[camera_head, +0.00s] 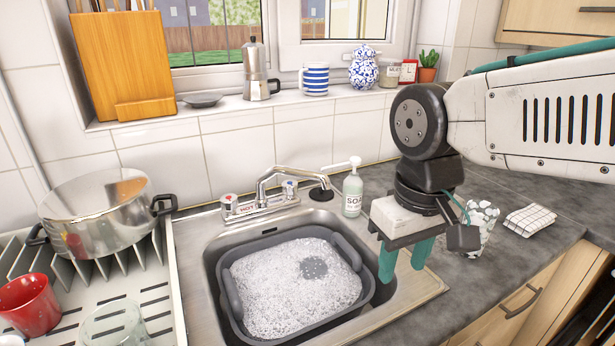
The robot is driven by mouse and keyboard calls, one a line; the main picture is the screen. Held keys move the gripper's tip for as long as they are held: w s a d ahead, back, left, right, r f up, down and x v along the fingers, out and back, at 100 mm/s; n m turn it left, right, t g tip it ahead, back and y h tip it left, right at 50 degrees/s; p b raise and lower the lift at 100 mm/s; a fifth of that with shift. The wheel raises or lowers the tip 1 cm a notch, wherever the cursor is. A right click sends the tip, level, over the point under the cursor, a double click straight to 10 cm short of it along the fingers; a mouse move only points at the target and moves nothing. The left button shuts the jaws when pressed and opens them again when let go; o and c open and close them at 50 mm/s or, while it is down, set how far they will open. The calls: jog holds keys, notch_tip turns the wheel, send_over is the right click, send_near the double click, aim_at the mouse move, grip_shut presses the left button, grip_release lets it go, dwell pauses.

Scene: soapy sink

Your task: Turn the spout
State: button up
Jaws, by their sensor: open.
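The chrome spout (279,172) rises from the tap base (259,205) at the back of the sink. My gripper (403,270) hangs to the right of the spout, above the sink's right edge. Its two green fingers point down and stand apart, with nothing between them. It does not touch the spout.
A grey tub (235,310) of suds fills the sink. A soap bottle (352,190) stands between the nozzle and my arm. A glass (480,226) and a folded cloth (530,220) are on the right counter. A pot (98,218) stands on the left rack.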

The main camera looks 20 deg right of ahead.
jog(key=w+a+r+n, duration=0.1)
jog(key=w+r+n, duration=0.1)
jog(key=w, duration=0.9)
notch_tip(320, 180, up, 4)
jog(key=n+t+h, duration=0.1)
jog(key=n+h, duration=0.1)
jog(key=n, duration=0.5)
send_over(304, 170)
jog(key=s+a, duration=0.1)
jog(key=x, duration=0.7)
jog(key=shift+w+a+f, duration=0.15)
jog(key=shift+a, duration=0.05)
grip_shut()
